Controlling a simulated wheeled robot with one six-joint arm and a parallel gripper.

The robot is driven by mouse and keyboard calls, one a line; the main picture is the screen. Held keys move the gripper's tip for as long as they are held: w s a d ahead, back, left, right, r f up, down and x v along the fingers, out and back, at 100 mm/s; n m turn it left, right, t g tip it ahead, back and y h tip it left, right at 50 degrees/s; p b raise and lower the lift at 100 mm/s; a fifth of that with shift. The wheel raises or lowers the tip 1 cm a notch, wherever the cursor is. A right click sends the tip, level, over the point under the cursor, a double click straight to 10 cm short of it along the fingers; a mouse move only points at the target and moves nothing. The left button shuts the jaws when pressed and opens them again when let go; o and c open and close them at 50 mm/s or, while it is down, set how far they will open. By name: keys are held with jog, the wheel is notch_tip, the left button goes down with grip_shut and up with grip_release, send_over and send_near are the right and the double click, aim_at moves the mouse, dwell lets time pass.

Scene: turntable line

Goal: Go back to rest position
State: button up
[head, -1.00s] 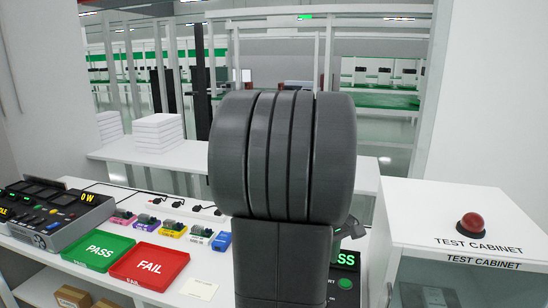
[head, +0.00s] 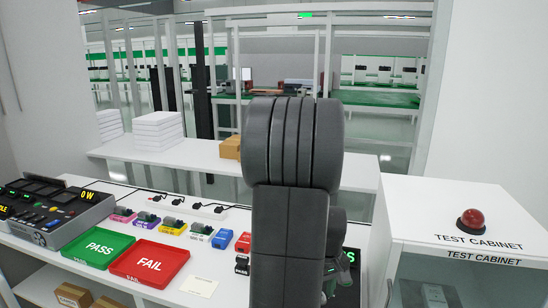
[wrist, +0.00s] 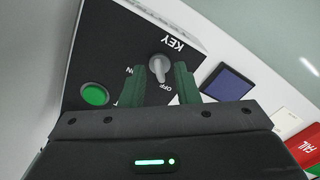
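My gripper (wrist: 160,69) shows in the wrist view with its two green fingers spread apart and nothing held between them. Past the fingertips is a grey key switch knob (wrist: 159,66) on a black panel marked KEY, ON and OFF. The knob appears in line with the gap, with space on both sides. A round green button (wrist: 95,95) is on the same panel, left of the fingers.
A white test cabinet (head: 470,205) with a red button (head: 472,222) stands at right. Green PASS (head: 98,248) and red FAIL (head: 150,265) trays, small coloured fixtures and a control console (head: 50,212) are at left. A blue square (wrist: 228,83) is right of the fingers.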

jog(key=m, duration=0.3)
jog(key=shift+m, duration=0.4)
jog(key=m, duration=0.7)
jog(key=shift+m, duration=2.6)
